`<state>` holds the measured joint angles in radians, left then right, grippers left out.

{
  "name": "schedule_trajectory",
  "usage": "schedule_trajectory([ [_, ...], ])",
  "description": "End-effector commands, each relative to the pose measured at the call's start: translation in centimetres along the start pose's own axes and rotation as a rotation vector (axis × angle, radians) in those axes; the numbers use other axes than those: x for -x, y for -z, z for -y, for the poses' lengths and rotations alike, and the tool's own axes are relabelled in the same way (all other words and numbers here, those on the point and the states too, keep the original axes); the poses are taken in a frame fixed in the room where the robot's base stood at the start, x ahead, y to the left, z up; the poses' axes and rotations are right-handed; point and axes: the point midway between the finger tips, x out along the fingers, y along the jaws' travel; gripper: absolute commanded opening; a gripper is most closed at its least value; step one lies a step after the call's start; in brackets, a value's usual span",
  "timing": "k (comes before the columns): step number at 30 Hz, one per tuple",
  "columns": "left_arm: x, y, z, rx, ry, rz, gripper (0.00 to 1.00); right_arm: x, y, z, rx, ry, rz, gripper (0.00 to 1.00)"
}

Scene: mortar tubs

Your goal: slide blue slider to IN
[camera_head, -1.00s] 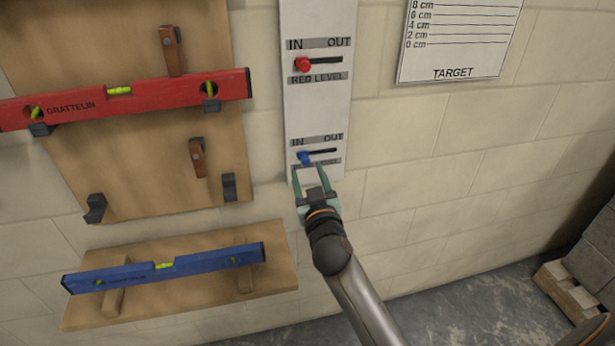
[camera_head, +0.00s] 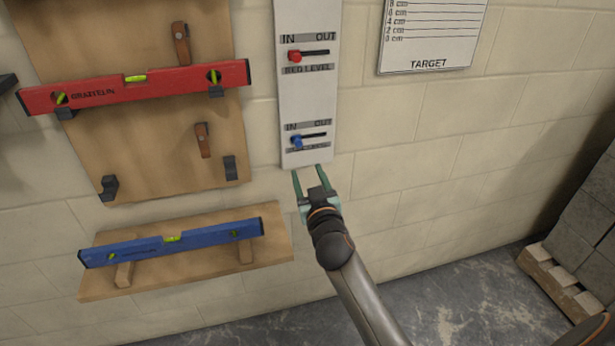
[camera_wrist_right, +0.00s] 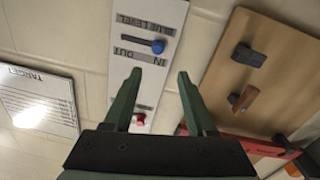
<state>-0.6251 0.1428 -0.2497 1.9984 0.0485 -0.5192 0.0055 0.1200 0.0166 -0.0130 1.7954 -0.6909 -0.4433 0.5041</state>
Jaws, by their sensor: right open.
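The blue slider (camera_head: 297,142) is a small blue knob at the left, IN end of its dark slot, on the lower part of a white panel (camera_head: 307,105) on the wall. It also shows in the right wrist view (camera_wrist_right: 158,46), at the IN end there. My right gripper (camera_head: 308,171) is open and empty just below the panel, apart from the blue knob. In the right wrist view its two green fingers (camera_wrist_right: 157,80) stand wide apart with nothing between them. My left gripper is not in view.
A red slider (camera_head: 295,56) sits at IN higher on the panel. Left are a board with a red level (camera_head: 150,87) and a shelf with a blue level (camera_head: 170,243). A target sheet (camera_head: 430,45) hangs right. The wall right of my gripper is clear.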

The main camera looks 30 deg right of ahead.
Motion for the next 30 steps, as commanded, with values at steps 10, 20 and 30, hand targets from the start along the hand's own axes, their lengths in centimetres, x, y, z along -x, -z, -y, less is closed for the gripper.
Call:
schedule_trajectory([
  [10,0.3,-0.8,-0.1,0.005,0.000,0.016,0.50,-0.2,0.0,-0.1,0.000,0.002,-0.001,0.57],
  [20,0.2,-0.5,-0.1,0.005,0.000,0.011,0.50,-0.2,0.0,-0.1,0.000,0.002,-0.001,0.57],
  [30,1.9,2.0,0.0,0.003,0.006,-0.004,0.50,3.6,-3.9,1.5,0.023,0.095,0.124,0.57],
])
